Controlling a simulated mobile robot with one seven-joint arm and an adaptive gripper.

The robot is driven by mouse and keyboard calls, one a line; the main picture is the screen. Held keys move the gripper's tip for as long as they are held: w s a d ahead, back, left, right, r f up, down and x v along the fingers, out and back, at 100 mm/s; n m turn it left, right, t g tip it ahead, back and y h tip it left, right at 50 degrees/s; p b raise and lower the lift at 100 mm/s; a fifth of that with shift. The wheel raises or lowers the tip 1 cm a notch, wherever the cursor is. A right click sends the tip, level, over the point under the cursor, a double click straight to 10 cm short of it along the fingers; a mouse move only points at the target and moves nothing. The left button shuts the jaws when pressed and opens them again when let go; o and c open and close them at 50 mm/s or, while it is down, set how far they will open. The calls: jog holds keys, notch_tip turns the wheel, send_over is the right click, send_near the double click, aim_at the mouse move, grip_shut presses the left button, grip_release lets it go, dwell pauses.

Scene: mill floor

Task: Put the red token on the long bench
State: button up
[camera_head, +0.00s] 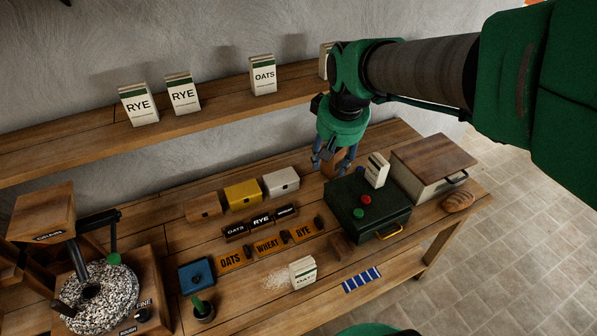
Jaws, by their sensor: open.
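A small round red piece, which looks like the red token (367,200), sits on the lid of a dark green box (340,198). A similar green piece (358,213) lies close beside it. The green box has a yellow handle and stands on the long wooden bench (235,300). My gripper (331,164) points down, open and with nothing seen in it, above the back left part of the green box and behind the red piece. A small brown thing shows partly hidden behind its fingers.
A white packet (377,170) stands on the green box's back right. A wooden-lidded box (432,160) and bread (458,201) are to its right. An oats packet (303,272), spilled grain (277,278) and a blue striped card (362,279) lie in front. A grain mill (95,295) fills the left.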

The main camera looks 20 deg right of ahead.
jog(key=s+a+r+n+t, duration=0.1)
jog(key=s+a+r, duration=0.3)
jog(key=s+a, duration=0.7)
jog(key=s+t, duration=0.1)
jog(key=s, duration=0.2)
jog(key=shift+a+r+t+y, duration=0.15)
jog(key=shift+r+t+y, duration=0.15)
jog(key=shift+r+y, duration=0.1)
jog(key=shift+o, duration=0.6)
jog(key=shift+w, duration=0.1)
jog(key=w+d+f+n+g, duration=0.1)
jog(key=w+d+f+g, duration=0.15)
jog(key=w+d, duration=0.5)
jog(key=w+d+f+n+g, duration=0.1)
jog(key=w+d+f, duration=0.3)
jog(key=w+d, duration=0.35)
jog(key=w+d+f+g, duration=0.1)
jog(key=w+d+f, duration=0.2)
jog(key=d+f, duration=0.6)
jog(key=w+d+f+n+g, duration=0.1)
jog(key=w+d+f, duration=0.1)
jog(key=d+f, duration=0.7)
jog(key=shift+w+d+f, duration=0.4)
jog(key=shift+d, duration=0.2)
